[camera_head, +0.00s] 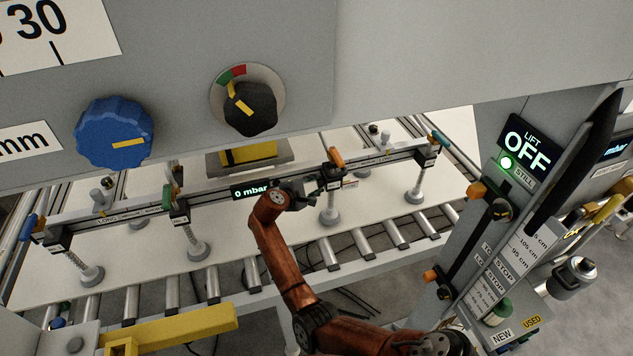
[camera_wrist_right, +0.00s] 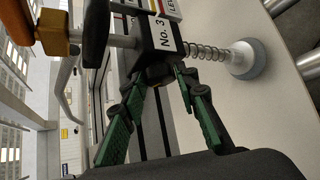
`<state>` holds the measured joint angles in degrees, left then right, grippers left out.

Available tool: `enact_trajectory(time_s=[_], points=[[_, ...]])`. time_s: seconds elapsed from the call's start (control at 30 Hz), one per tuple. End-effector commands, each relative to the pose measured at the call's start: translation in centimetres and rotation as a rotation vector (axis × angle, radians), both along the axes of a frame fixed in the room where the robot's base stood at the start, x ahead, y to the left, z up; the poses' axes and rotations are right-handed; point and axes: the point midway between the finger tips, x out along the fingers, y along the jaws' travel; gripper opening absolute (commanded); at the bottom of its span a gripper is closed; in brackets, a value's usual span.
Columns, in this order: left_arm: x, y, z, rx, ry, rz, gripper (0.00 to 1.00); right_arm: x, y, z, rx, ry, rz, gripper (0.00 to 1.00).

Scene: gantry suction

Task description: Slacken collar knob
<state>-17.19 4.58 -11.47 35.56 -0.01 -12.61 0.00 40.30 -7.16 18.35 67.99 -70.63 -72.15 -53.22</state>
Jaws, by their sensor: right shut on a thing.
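The black No. 3 collar block (camera_head: 331,171) sits on the long grey beam, with an orange lever (camera_head: 335,157) on top and a spring-loaded suction cup (camera_head: 329,214) below. In the right wrist view the collar block (camera_wrist_right: 164,36) carries a "No. 3" label. My right gripper (camera_head: 318,189) reaches it from the front. In the wrist view its green-padded fingers (camera_wrist_right: 160,76) close at the block's lower edge. The gripped part, perhaps the collar's knob, is mostly hidden by the fingertips. My left gripper is out of view.
Other collars with green (camera_head: 168,197) and blue (camera_head: 32,228) levers hold suction cups over a pale sheet (camera_head: 250,228) on rollers. A "0 mbar" display (camera_head: 251,192) is beside my right arm. A panel with a blue knob (camera_head: 114,132) overhangs the left; a post reading "LIFT OFF" (camera_head: 527,145) stands right.

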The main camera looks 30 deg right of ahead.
Motion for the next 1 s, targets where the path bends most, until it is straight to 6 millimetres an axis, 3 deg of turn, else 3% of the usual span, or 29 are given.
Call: enact_trajectory(time_s=[0.47,0.5,0.77,1.0], points=[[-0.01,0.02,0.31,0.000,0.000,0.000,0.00,-0.08,-0.08,-0.18,0.004,0.015,-0.002,0.04],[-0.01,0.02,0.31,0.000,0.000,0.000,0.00,-0.08,-0.08,-0.18,0.004,0.014,-0.003,0.29],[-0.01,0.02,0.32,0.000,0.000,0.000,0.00,-0.02,-0.02,-0.09,0.003,0.013,-0.001,0.46],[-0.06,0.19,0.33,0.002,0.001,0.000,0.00,0.01,0.04,-0.02,0.003,0.011,0.000,0.46]])
